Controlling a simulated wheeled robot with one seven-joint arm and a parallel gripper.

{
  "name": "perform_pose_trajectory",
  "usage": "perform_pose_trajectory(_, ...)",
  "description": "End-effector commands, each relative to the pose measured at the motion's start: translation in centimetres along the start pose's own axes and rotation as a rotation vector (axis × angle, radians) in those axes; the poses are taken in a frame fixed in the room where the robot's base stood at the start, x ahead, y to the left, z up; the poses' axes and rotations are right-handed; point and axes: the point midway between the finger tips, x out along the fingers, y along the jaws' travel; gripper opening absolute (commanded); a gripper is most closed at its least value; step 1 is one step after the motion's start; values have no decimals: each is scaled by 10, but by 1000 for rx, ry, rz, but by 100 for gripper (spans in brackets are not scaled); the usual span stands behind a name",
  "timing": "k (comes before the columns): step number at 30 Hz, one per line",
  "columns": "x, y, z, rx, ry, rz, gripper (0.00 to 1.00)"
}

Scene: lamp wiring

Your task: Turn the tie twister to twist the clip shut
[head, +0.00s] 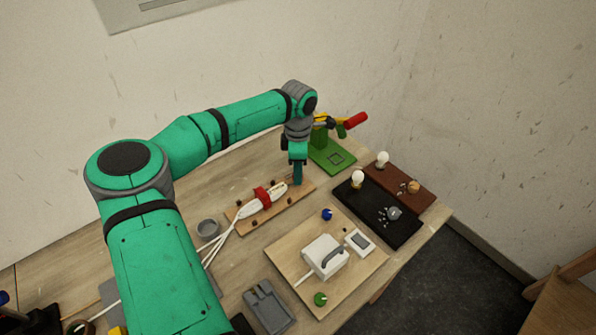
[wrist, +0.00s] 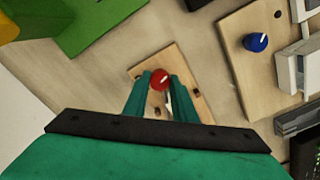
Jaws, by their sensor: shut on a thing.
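My gripper (wrist: 160,84) is shut on a red knob (wrist: 159,79) with a white line on top, which looks like the tie twister. The fingers stand on either side of it. In the head view my gripper (head: 297,178) points down over the far right end of a small wooden board (head: 240,214), and hides the knob. A white cable bundle (head: 248,210) lies along this board with a red band (head: 263,196) around it. Whether the clip is twisted shut cannot be told.
A green stand (head: 332,158) with a red-handled tool is behind my gripper. Dark trays with bulbs (head: 358,178) stand to the right. A larger board (head: 285,262) in front holds a white box (head: 324,257), a blue knob (head: 327,214) and a green knob (head: 320,299). A grey cup (head: 208,229) is at left.

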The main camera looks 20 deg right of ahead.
Motion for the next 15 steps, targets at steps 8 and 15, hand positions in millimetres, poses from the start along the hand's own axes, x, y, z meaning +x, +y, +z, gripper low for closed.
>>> perform_pose_trajectory(8, -1, 0, 0, 112, 0, 0, 2)
perform_pose_trajectory(15, -1, 0, 0, 145, 0, 0, 2)
